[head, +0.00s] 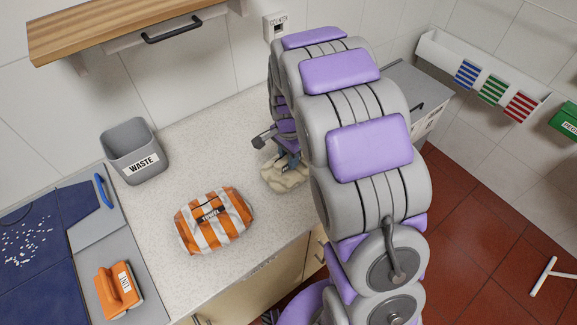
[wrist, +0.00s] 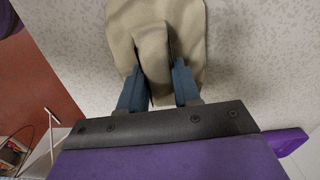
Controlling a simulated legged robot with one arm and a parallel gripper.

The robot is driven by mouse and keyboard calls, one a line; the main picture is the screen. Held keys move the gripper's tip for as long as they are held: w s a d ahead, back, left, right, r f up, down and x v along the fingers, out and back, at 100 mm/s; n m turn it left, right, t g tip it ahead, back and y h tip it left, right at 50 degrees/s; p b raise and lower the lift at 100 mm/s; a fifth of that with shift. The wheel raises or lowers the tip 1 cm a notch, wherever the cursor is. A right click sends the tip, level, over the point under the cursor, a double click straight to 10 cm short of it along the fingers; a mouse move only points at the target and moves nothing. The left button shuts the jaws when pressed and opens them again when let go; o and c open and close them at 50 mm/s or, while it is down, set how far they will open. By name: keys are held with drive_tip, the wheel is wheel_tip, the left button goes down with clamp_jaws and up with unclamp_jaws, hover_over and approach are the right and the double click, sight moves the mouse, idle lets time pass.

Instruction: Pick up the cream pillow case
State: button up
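The cream pillow case (head: 288,176) lies crumpled on the speckled counter, partly hidden behind my arm in the head view. In the wrist view the pillow case (wrist: 155,25) fills the top middle, with a rounded fold coming down between my fingers. My gripper (head: 288,160) is down at the pillow case. In the wrist view the two blue fingers of my gripper (wrist: 158,78) stand apart, one on each side of that fold. I cannot tell whether they squeeze it or only straddle it.
An orange-and-white striped bag (head: 214,220) lies left of the pillow case on the counter (head: 190,170). A grey waste bin (head: 134,152) stands at the back left. An orange-handled block (head: 118,292) is at front left. A wooden shelf (head: 110,28) hangs above.

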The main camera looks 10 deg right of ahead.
drive_tip(key=shift+a, duration=0.1)
clamp_jaws()
